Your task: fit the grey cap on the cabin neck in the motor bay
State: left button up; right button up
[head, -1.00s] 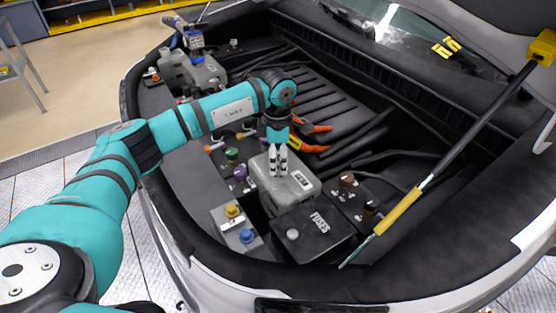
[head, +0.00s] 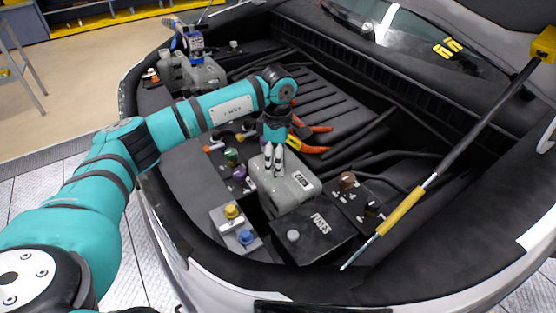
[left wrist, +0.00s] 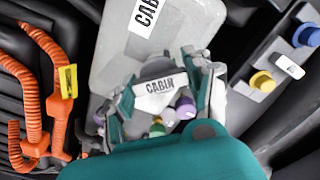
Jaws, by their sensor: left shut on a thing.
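My left gripper (head: 272,171) points down at the grey cabin tank (head: 297,190) in the motor bay. In the left wrist view the tank (left wrist: 120,60) carries a CABIN label. There the left gripper's fingers (left wrist: 162,85) are closed around a dark grey rounded piece (left wrist: 155,68), which looks like the grey cap. A white CABIN tag (left wrist: 160,86) shows between the fingers. The fingers hide the cabin neck, so I cannot tell whether the cap sits on it. My right gripper is in neither view.
A black fuse box (head: 318,228) with a pale knob (head: 293,235) stands in front of the tank. Yellow (head: 231,211) and blue (head: 246,237) caps are at the lower left. Orange hoses (head: 312,131) run behind the gripper. A yellow-gripped prop rod (head: 400,212) slants at the right.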

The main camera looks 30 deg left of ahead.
pick_arm(q)
jog(key=shift+s+f, duration=0.1)
jog(key=shift+f, duration=0.1)
jog(key=o, duration=0.6)
jog(key=shift+m, duration=0.3)
jog(key=shift+c, duration=0.2)
jog(key=o, duration=0.5)
jog(key=shift+a, duration=0.1)
jog(key=shift+r, duration=0.1)
jog(key=shift+r, duration=0.15)
notch_tip(320, 180, up, 12)
jog(key=shift+f, duration=0.1)
